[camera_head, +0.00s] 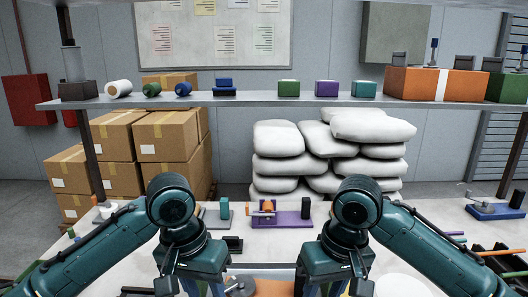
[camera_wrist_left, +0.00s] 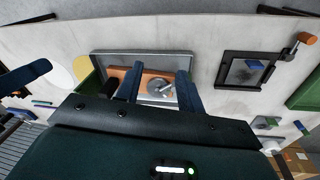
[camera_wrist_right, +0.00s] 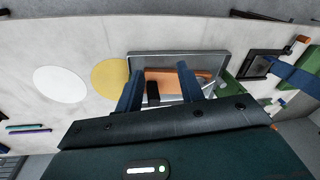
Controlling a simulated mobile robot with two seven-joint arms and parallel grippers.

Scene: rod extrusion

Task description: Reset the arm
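My left gripper (camera_head: 190,284) and right gripper (camera_head: 335,284) hang side by side over the front of the worktable, both arms bent. In the left wrist view the left gripper (camera_wrist_left: 160,78) has its two blue fingers apart, with nothing held between them. Below them is a grey tray (camera_wrist_left: 140,56) with an orange piece and a round grey part (camera_wrist_left: 161,88) in it. In the right wrist view the right gripper (camera_wrist_right: 156,76) also has its fingers apart and empty, above the same tray (camera_wrist_right: 180,58). The fingertips are cut off in the head view.
A purple fixture (camera_head: 285,218) and a grey-based fixture (camera_head: 217,215) stand on the table beyond my grippers. A blue-based device (camera_head: 495,210) stands at the right. A shelf (camera_head: 250,98) with coloured blocks spans the back. Yellow (camera_wrist_right: 110,76) and white (camera_wrist_right: 60,84) discs lie beside the tray.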

